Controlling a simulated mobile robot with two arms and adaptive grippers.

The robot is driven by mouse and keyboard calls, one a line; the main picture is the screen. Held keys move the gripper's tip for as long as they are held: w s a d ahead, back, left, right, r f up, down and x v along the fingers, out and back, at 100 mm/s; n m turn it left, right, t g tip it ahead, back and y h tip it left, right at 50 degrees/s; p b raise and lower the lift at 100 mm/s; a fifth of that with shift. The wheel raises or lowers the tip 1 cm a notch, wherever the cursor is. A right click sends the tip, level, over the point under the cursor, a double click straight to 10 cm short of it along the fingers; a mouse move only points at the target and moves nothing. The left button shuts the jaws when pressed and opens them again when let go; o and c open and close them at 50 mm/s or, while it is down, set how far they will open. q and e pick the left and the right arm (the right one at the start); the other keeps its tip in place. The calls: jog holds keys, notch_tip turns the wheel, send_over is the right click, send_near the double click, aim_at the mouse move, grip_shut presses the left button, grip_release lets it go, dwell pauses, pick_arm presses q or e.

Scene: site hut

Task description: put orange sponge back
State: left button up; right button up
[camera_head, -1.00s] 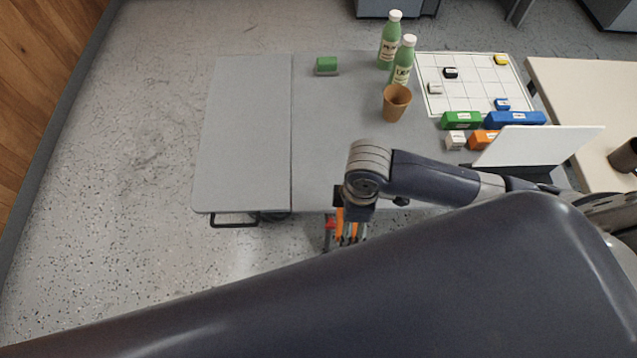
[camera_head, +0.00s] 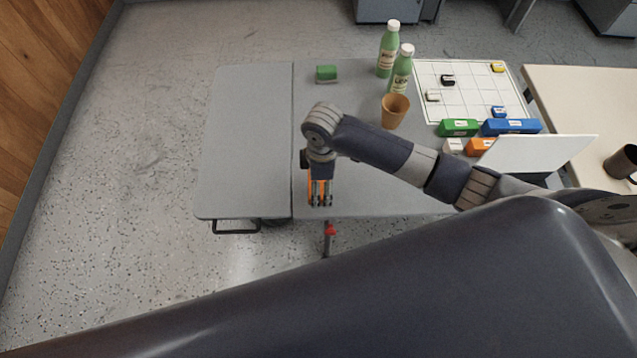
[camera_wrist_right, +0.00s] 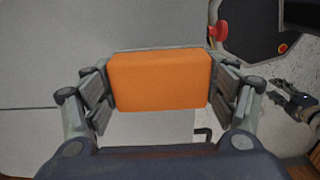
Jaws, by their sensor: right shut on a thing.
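The orange sponge (camera_wrist_right: 160,80) is a flat block held between the two fingers of my right gripper (camera_wrist_right: 160,88) in the right wrist view. In the head view, my right gripper (camera_head: 321,198) points down over the front part of the grey table (camera_head: 245,150), just right of the seam. Only slivers of the sponge (camera_head: 311,187) show there beside the fingers. I cannot tell the sponge's height above the table. A dark gripper, seemingly my left one (camera_wrist_right: 297,98), shows at the right edge of the wrist view; its opening is unclear.
A green block (camera_head: 326,74) sits at the back. Two green bottles (camera_head: 388,50) and a brown cup (camera_head: 394,111) stand right of it. A white grid board (camera_head: 465,100), green, blue and orange labelled boxes (camera_head: 512,127) and a tilted white panel (camera_head: 540,153) are at right. The table's left is clear.

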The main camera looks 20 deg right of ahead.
jog(key=shift+w+a, duration=0.1)
jog(key=shift+w, duration=0.45)
jog(key=shift+f+p, duration=0.4)
jog(key=shift+f, duration=1.4)
jog(key=shift+f, duration=0.15)
jog(key=o, duration=1)
notch_tip(320, 180, up, 12)
jog(key=shift+r+b, duration=0.2)
jog(key=shift+b, duration=0.1)
